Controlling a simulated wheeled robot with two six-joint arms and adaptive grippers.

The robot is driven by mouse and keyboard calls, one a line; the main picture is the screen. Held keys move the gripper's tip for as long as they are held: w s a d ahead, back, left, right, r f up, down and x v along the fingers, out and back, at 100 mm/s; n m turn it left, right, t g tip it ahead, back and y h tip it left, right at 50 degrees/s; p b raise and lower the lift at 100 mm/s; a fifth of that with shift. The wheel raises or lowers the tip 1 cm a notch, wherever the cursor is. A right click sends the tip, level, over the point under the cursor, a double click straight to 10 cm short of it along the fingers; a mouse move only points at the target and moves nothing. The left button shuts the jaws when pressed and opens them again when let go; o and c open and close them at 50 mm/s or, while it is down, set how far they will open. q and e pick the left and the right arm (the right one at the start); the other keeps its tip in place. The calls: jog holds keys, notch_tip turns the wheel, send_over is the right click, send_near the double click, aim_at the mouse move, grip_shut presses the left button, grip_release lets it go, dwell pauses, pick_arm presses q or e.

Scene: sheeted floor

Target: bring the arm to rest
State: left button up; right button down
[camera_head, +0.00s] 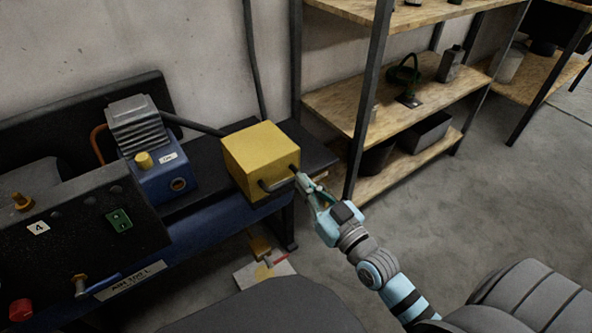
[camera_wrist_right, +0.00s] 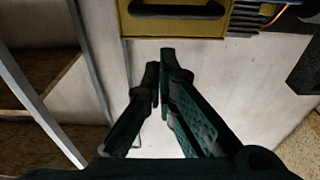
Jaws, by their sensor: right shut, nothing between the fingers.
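My right gripper (camera_head: 307,187) is in front of the right side of a yellow box (camera_head: 262,150) with a dark handle, close to the handle's right end. In the head view I cannot tell whether the fingers touch the handle. In the right wrist view my right gripper's fingers (camera_wrist_right: 166,62) are together and empty, and the yellow box (camera_wrist_right: 178,22) with its dark handle shows beyond the tips, apart from them. My right arm reaches in from the lower right of the head view. My left gripper is not in view.
The yellow box stands on a dark bench (camera_head: 210,198) beside a blue machine (camera_head: 160,178). A black panel (camera_head: 75,225) with knobs is at left. A wooden shelf unit (camera_head: 335,105) stands close behind my right gripper. Grey floor (camera_head: 440,205) is open at right.

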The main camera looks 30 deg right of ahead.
jog(key=s, duration=0.1)
jog(key=s+f, duration=0.1)
jog(key=s, duration=0.1)
jog(key=s+f, duration=0.1)
jog(key=shift+s+d+f+b, duration=0.25)
jog(key=shift+s+d+b, duration=0.05)
jog(key=shift+s+d, duration=0.05)
